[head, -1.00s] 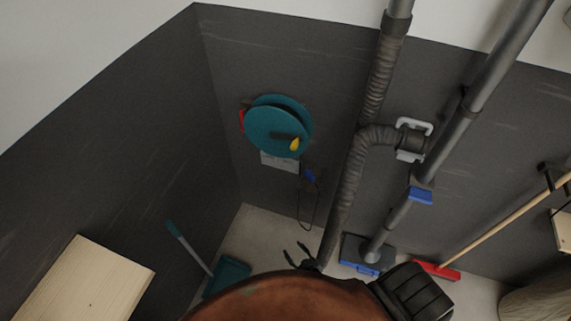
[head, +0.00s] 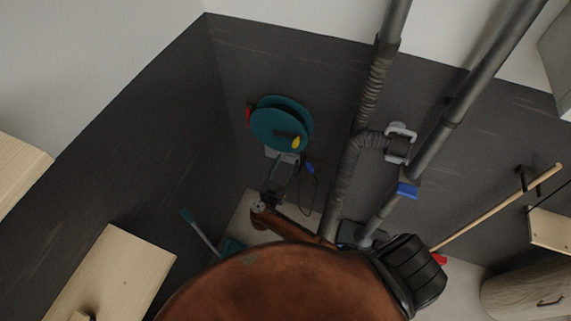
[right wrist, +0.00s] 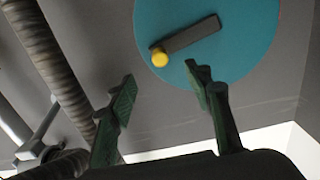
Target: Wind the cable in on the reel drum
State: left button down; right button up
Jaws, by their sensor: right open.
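The teal reel drum (head: 277,124) is mounted on the dark wall, with a crank arm and yellow knob (head: 296,142) at its lower right. The drum face also fills the upper right of the right wrist view (right wrist: 245,50), with the yellow knob (right wrist: 159,58) at its left. A thin dark cable (head: 317,190) hangs in a loop below the reel, with a blue end piece (head: 309,168) at its top. My right gripper (head: 283,170) is open and empty just below the drum; its fingers (right wrist: 163,88) stand apart, below the knob in the wrist view. My left gripper is not in view.
A ribbed vertical hose (head: 345,170) runs right of the reel and cable. A grey pipe (head: 450,120) slants further right. Wooden boards or shelves (head: 110,275) are at the left.

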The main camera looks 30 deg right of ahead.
aim_at(294, 147)
jog(key=b+x, duration=0.2)
jog(key=x, duration=0.8)
jog(key=shift+a+b, duration=0.1)
jog(key=shift+b, duration=0.2)
jog(key=shift+w+d, duration=0.35)
jog(key=shift+d, duration=0.1)
jog(key=shift+c, duration=0.2)
jog(key=c, duration=1)
jog(key=o, duration=0.5)
